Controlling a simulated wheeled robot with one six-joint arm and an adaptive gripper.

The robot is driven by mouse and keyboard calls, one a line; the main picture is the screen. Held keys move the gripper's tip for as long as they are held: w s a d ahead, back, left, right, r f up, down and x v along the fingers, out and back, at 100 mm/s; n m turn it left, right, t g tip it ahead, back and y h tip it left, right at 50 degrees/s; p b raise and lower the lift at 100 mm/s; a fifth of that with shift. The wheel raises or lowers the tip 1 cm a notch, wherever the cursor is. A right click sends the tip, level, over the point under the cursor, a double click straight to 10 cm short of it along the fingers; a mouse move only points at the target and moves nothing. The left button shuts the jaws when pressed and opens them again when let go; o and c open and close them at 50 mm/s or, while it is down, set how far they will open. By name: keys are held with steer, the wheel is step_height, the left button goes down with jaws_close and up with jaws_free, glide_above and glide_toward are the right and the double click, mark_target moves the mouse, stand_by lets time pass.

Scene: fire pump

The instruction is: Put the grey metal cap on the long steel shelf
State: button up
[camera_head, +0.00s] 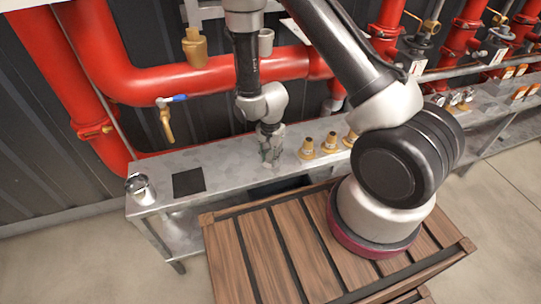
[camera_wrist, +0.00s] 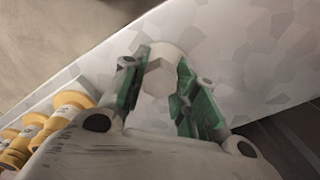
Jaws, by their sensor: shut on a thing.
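The grey metal cap (camera_wrist: 160,78) has a hexagonal end and sits between the green-padded fingers of my gripper (camera_wrist: 166,88) in the wrist view. My gripper (camera_head: 270,152) is shut on it. In the head view the gripper points down, low over the middle of the long steel shelf (camera_head: 232,163), and the cap is hard to make out there. The shelf surface (camera_wrist: 255,50) also fills much of the wrist view behind the cap. I cannot tell whether the cap touches the shelf.
Several brass fittings (camera_head: 307,148) stand on the shelf just right of my gripper. A black square (camera_head: 188,182) and a shiny metal piece (camera_head: 140,188) are at the left end. Red pipes (camera_head: 200,82) run behind. A slatted wooden table (camera_head: 262,255) stands in front.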

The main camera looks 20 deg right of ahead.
jaws_close()
steer(key=o, duration=1.1)
jaws_free()
steer(key=shift+f, duration=0.1)
step_height(320, 180, up, 13)
step_height(320, 180, up, 10)
steer(key=n+t, duration=0.1)
steer(key=n, duration=0.1)
glide_above(271, 155)
steer(key=d, duration=0.3)
steer(key=s+d+r+n+t, duration=0.1)
steer(key=s+d+r+n, duration=0.2)
steer(key=r, duration=0.6)
steer(key=s+d+r+n, duration=0.1)
steer(key=s+d+r, duration=0.2)
steer(key=s+r, duration=0.1)
steer(key=s+d+r+n+t, duration=0.1)
steer(key=s+d+r, duration=0.1)
steer(key=s+r, duration=0.2)
steer(key=s+d+r+n+t, duration=0.1)
steer(key=s+d+r+n, duration=0.1)
steer(key=s+r, duration=0.3)
steer(key=shift+s+d+r, duration=0.1)
steer(key=shift+s+d, duration=0.35)
steer(key=shift+s, duration=0.35)
steer(key=shift+s+d, duration=0.4)
steer(key=shift+s, duration=0.4)
